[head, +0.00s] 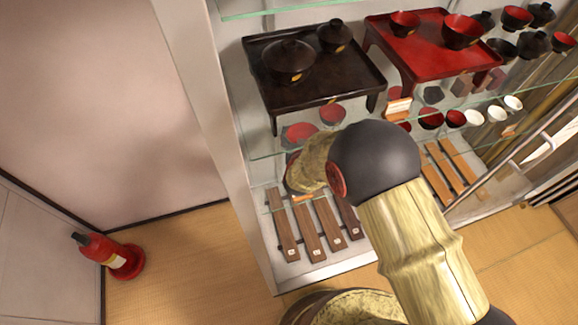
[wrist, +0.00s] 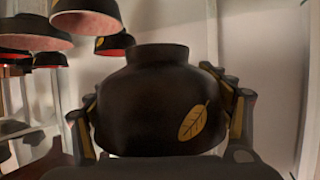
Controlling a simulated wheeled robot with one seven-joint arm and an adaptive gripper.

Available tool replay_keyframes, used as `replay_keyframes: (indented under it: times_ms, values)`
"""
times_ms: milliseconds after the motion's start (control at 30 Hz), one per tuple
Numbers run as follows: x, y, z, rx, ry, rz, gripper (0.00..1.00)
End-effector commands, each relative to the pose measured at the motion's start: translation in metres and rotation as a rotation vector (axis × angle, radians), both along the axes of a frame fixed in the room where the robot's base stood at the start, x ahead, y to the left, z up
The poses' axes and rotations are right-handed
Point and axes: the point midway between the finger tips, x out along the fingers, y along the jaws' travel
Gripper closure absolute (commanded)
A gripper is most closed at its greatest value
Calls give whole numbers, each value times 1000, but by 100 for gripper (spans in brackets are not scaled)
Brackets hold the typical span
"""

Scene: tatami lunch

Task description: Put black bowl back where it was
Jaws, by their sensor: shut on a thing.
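The black bowl (wrist: 150,100) fills the middle of the wrist view, dark and rounded, with a gold leaf on its side and a narrower round rim or foot at its top. My gripper (wrist: 162,115) is shut on it, with one finger on each side. In the head view my arm hides most of the gripper. A dark curved edge beside the arm, under the glass shelf, may be part of the bowl (head: 291,178). I cannot tell whether the bowl touches anything below.
A black tray table (head: 335,88) with lidded black bowls and a red tray table (head: 413,60) stand on the glass shelf (head: 265,155). Slatted wooden stands (head: 306,228) lie below. A white cabinet post (head: 200,100) is at the left. A fire extinguisher (head: 105,253) stands on the floor.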

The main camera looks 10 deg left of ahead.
Motion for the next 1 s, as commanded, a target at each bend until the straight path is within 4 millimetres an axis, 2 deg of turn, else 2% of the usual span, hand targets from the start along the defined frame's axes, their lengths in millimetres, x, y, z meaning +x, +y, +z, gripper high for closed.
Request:
replay_keyframes:
  times_ms: [33,100,200,267,533,733,900,1000]
  values:
    - [-3,18,0,1,-1,14,56]
    - [-6,33,2,1,0,21,56]
    - [-8,45,3,0,-1,28,56]
    - [-8,48,-1,0,1,28,56]
    - [-9,47,-42,-3,1,28,56]
    - [-8,47,-58,-2,0,28,56]
    - [-9,47,-88,-3,2,29,56]
    - [-8,47,-96,-1,0,29,56]
